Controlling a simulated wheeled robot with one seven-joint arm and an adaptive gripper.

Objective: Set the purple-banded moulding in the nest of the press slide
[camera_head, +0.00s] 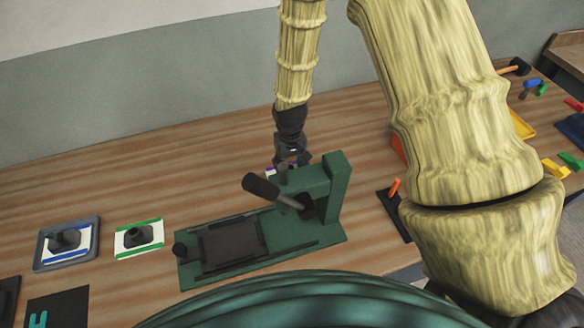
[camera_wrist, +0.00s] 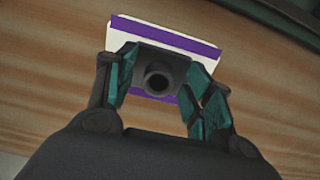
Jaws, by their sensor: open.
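The purple-banded moulding (camera_wrist: 203,48) is a white plate with purple bands and a dark raised block with a round hole. It lies on the wooden table behind the press. My gripper (camera_wrist: 158,88) is open, with its fingers on either side of the dark block; I cannot tell whether they touch it. In the head view my gripper (camera_head: 291,163) is low behind the press, and only a bit of the moulding (camera_head: 270,171) shows. The green press (camera_head: 335,195) has a dark handle. Its slide (camera_head: 230,243) is out to the left, and its dark nest looks empty.
A green-banded moulding (camera_head: 138,238) lies left of the press. A blue-banded moulding (camera_head: 66,241) sits in a grey tray (camera_head: 92,226) further left. Coloured tools and bins, including a yellow one (camera_head: 522,124), are at the right. Table behind the left mouldings is clear.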

